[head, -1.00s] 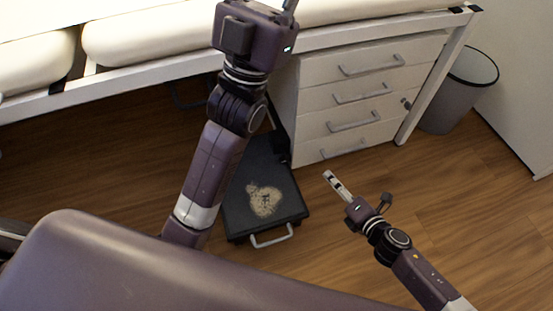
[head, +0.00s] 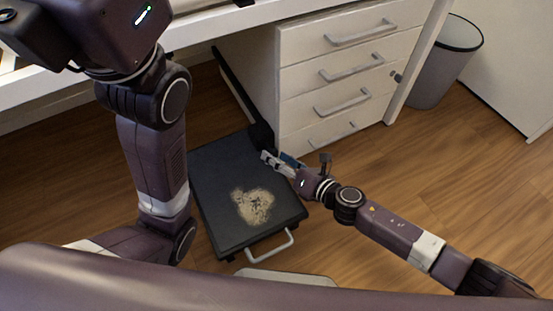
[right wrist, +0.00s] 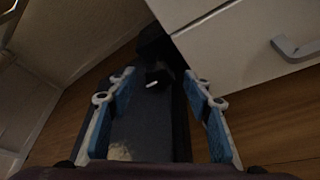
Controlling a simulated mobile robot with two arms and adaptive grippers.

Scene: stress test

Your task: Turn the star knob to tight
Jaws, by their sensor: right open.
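A black knob-like part (head: 262,135) stands at the back right corner of a low black platform (head: 215,215), beside the drawer cabinet. In the right wrist view this dark part (right wrist: 158,72) carries a short white mark and lies ahead, between the fingers; its star shape cannot be made out. My right gripper (head: 272,161) is open and empty over the platform's right edge, just in front of the dark part; whether it touches cannot be told. Its blue-padded fingers (right wrist: 158,88) show in the wrist view. My left arm rises at the left, its fingers outside the picture.
The white drawer cabinet (head: 298,82) with several grey handles stands close behind the right gripper. The platform has a pale worn patch (head: 253,206) and a grey front handle (head: 270,247). A grey bin (head: 445,65) stands at the back right. Wooden floor (head: 450,190) is clear on the right.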

